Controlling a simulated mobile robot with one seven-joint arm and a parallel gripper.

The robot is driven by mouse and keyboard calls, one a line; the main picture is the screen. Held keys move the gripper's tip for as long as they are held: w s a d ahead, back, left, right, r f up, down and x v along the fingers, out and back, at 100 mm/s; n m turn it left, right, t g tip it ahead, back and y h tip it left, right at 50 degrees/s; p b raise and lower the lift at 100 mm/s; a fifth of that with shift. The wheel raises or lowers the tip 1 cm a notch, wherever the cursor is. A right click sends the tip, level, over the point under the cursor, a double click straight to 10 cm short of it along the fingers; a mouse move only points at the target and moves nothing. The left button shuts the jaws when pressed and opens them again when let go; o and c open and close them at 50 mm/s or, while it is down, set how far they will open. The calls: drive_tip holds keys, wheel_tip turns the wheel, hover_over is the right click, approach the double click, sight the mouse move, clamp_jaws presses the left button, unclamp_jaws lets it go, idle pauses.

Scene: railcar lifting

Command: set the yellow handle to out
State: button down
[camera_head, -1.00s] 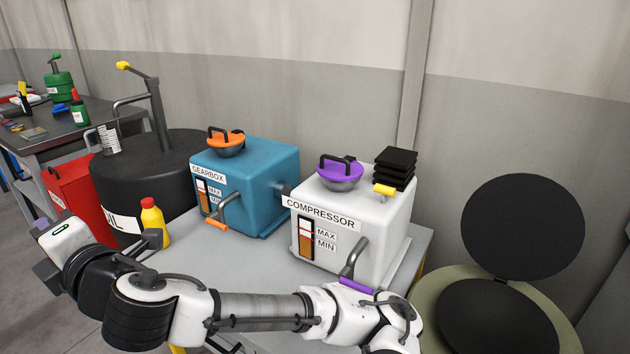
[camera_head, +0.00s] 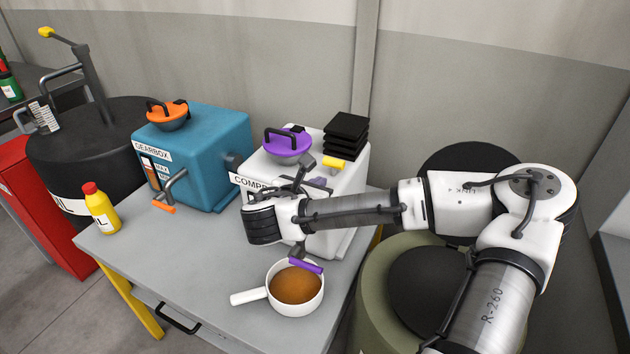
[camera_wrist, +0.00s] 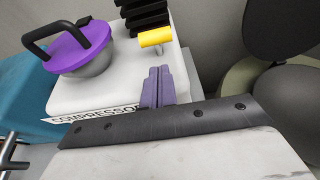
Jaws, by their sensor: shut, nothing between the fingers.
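A short yellow handle (camera_head: 335,162) sticks out near the top right of the white compressor box (camera_head: 345,200), just below the black stacked fins. The wrist view shows it as a yellow cylinder (camera_wrist: 156,37) on a short grey stem. My gripper (camera_wrist: 159,70) is shut and empty, its purple-grey fingers pointing at the compressor. In the wrist view the fingertips are a little below the yellow handle, apparently not touching it. In the head view my gripper (camera_head: 322,183) is in front of the compressor and partly hides its front and label.
A purple-lidded cap (camera_head: 288,143) and black fins (camera_head: 346,136) are on the compressor. A white pan of brown liquid (camera_head: 295,285) sits below the purple drain handle (camera_head: 306,265). Left are the blue gearbox (camera_head: 215,160) and a yellow bottle (camera_head: 101,212). Another yellow-tipped lever (camera_head: 46,32) is on the black drum.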

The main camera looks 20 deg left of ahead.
drive_tip(key=p+x, duration=0.1)
drive_tip(key=x, duration=0.5)
wheel_tip(320, 180, up, 10)
drive_tip(key=p, duration=0.5)
drive_tip(key=shift+p, duration=0.3)
drive_tip(key=shift+a+r, duration=0.1)
